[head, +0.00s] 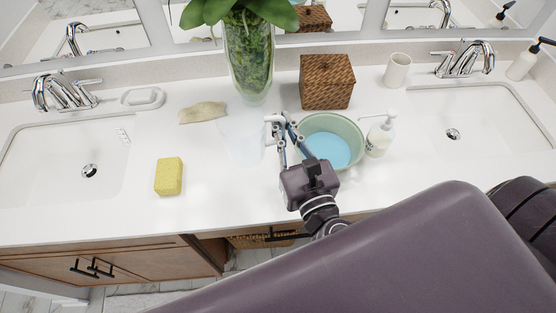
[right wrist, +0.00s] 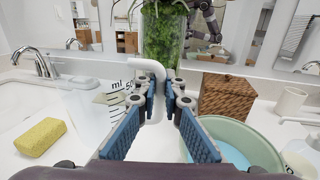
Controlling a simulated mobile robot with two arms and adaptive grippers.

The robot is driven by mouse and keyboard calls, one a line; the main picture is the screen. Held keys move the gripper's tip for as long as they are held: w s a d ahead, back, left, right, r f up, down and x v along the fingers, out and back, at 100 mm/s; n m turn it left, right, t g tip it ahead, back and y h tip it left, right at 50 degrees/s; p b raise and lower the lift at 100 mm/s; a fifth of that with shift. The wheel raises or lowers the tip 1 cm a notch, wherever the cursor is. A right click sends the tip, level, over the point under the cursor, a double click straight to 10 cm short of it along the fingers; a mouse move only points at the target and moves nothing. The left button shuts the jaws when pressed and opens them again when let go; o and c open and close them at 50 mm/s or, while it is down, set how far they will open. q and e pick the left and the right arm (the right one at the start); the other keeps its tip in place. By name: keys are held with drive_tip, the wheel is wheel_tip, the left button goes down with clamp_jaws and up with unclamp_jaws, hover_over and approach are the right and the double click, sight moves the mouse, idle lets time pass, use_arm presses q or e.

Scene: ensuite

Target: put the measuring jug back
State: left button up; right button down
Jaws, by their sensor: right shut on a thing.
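The measuring jug (head: 243,140) is clear and faint against the white counter, left of the green bowl in the head view. In the right wrist view the jug (right wrist: 90,112) shows dark "ml" markings and looks upright. My right gripper (head: 281,124) is shut on the jug's white handle, which rises between the blue finger pads (right wrist: 158,98) in the right wrist view. I cannot tell whether the jug's base touches the counter. My left gripper is not in view.
The green bowl (head: 359,137) with blue liquid sits close right of my gripper, a soap dispenser (head: 380,136) beside it. Behind are a plant vase (head: 249,60) and wicker box (head: 327,82). A yellow sponge (head: 169,176) lies left. The front-left counter is clear.

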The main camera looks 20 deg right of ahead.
drive_tip(key=f, duration=0.5)
drive_tip(key=shift+w+f+b, duration=0.1)
drive_tip(key=shift+w+b, duration=0.1)
drive_tip(key=shift+b, duration=0.1)
wheel_tip(320, 180, down, 6)
drive_tip(key=shift+f+b, duration=0.1)
drive_tip(key=shift+b, duration=0.25)
drive_tip(key=shift+f, duration=0.35)
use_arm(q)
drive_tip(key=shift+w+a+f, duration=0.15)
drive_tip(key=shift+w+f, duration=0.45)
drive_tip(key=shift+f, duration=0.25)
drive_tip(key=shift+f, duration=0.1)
use_arm(e)
drive_tip(key=shift+f, duration=0.1)
drive_tip(key=c, duration=2.5)
unclamp_jaws()
drive_tip(key=shift+f, duration=0.1)
drive_tip(key=o, duration=0.4)
